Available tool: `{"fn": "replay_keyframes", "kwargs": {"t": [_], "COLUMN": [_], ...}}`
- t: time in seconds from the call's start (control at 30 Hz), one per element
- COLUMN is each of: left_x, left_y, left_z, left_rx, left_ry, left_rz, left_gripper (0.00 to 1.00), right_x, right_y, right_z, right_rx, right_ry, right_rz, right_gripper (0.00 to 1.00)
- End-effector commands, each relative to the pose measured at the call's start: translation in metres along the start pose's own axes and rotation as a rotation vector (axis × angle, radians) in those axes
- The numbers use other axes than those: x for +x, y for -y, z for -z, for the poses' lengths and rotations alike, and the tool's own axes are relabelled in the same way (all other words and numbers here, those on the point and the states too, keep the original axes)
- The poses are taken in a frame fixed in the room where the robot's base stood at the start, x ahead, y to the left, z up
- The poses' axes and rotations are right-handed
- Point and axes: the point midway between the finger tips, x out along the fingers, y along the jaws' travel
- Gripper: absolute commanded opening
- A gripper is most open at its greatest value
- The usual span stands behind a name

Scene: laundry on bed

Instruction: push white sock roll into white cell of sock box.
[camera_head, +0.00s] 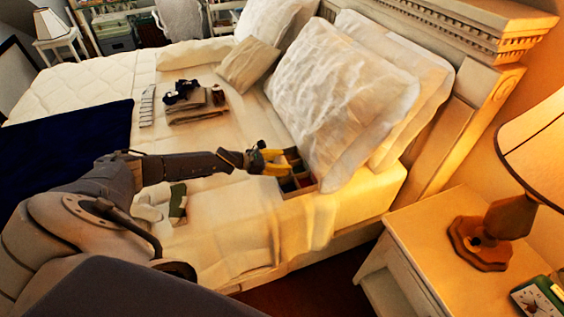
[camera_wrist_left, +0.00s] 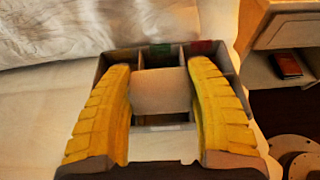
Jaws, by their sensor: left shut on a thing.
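The sock box (camera_head: 302,191) sits on the bed against the large pillow, and in the wrist view its rim (camera_wrist_left: 103,62) shows around my fingers. It has several cells, with a green item (camera_wrist_left: 160,50) and a red item (camera_wrist_left: 202,46) in two of the far ones. My left gripper (camera_head: 270,160) is over the box, its yellow fingers (camera_wrist_left: 163,75) pointing into it. They are shut on a pale white roll (camera_wrist_left: 160,90), which looks like the white sock roll. Its underside is hidden, so I cannot tell how deep it sits. My right gripper is not in view.
Large white pillows (camera_head: 340,95) lean behind the box. Folded clothes (camera_head: 197,110) with dark items on top lie farther back. A green item (camera_head: 178,203) lies near my left arm. A nightstand (camera_head: 425,250) with a lamp stands at right, beyond the bed edge.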

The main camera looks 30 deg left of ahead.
Motion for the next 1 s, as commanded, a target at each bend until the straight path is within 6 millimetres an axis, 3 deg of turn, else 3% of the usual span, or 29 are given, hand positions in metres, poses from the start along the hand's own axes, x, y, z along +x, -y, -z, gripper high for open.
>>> {"fn": "replay_keyframes", "kwargs": {"t": [1.0], "left_x": [0.0035], "left_y": [0.0001], "left_z": [0.0067], "left_rx": [0.000], "left_ry": [0.001], "left_rz": [0.001], "left_gripper": [0.38], "right_x": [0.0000], "right_y": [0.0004], "right_z": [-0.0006], "right_rx": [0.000], "right_ry": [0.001], "right_rz": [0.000], "right_gripper": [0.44]}}
